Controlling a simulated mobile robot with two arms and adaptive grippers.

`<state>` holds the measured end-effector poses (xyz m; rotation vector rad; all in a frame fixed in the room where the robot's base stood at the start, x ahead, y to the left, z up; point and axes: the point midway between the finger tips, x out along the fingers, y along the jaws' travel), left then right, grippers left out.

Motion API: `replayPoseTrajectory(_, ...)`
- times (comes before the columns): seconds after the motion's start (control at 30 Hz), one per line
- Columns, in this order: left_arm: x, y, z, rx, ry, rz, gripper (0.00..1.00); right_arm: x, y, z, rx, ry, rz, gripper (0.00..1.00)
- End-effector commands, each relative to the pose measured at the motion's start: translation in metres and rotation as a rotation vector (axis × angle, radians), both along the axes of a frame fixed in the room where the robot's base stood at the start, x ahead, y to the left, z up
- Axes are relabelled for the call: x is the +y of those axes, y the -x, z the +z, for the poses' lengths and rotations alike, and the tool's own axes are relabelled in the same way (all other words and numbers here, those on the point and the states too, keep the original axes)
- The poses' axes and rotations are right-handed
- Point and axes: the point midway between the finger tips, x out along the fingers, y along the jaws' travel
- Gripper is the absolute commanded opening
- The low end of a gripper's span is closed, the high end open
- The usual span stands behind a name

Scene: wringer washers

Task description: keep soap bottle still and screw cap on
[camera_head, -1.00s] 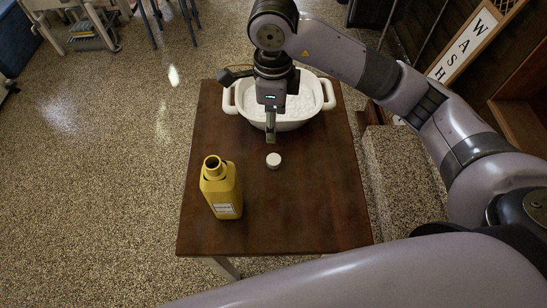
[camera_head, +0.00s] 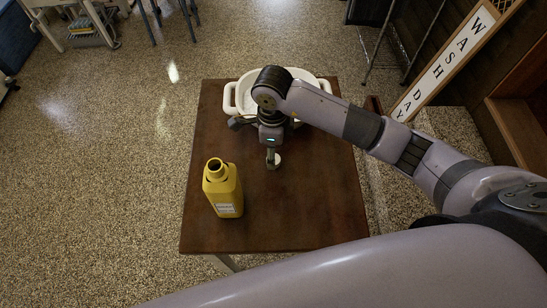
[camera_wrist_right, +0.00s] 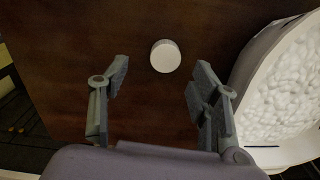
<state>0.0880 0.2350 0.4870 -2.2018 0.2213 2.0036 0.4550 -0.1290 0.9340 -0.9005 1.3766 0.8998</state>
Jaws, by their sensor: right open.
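The yellow soap bottle (camera_head: 223,190) stands upright and uncapped at the left front of the brown table, with a pale label low on its side. The white round cap (camera_head: 277,160) lies on the table to the right of the bottle, partly hidden by my right gripper (camera_head: 271,165). In the right wrist view the cap (camera_wrist_right: 165,56) sits just beyond and between the two fingertips of the open, empty right gripper (camera_wrist_right: 160,80). I cannot tell its exact height above the table. My left gripper is not in view.
A white two-handled tub (camera_head: 229,97) of white foam stands at the table's back, partly behind my right arm; it also shows in the right wrist view (camera_wrist_right: 262,55). The table (camera_head: 310,215) is clear at its front right. A WASH DAY sign (camera_head: 447,65) leans beyond the table's right side.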

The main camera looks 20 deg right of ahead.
Motion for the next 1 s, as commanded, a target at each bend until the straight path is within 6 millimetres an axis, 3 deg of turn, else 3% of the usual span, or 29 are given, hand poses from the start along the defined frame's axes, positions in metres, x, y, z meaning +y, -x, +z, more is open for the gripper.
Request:
replayPoseTrajectory(0.17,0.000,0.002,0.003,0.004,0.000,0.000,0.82,0.000,0.000,-0.002,0.002,0.000,-0.002,0.57)
replayPoseTrajectory(0.37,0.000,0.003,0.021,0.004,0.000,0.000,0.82,-0.003,-0.005,-0.026,0.005,0.000,-0.003,0.57)
replayPoseTrajectory(0.57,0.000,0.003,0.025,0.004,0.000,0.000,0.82,-0.003,-0.006,-0.049,0.002,-0.001,0.000,0.57)
replayPoseTrajectory(0.9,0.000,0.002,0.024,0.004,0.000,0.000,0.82,-0.004,-0.007,-0.052,0.000,0.000,0.000,0.57)
replayPoseTrajectory(1.0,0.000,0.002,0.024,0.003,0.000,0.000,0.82,-0.004,-0.007,-0.052,0.000,0.000,0.000,0.51)
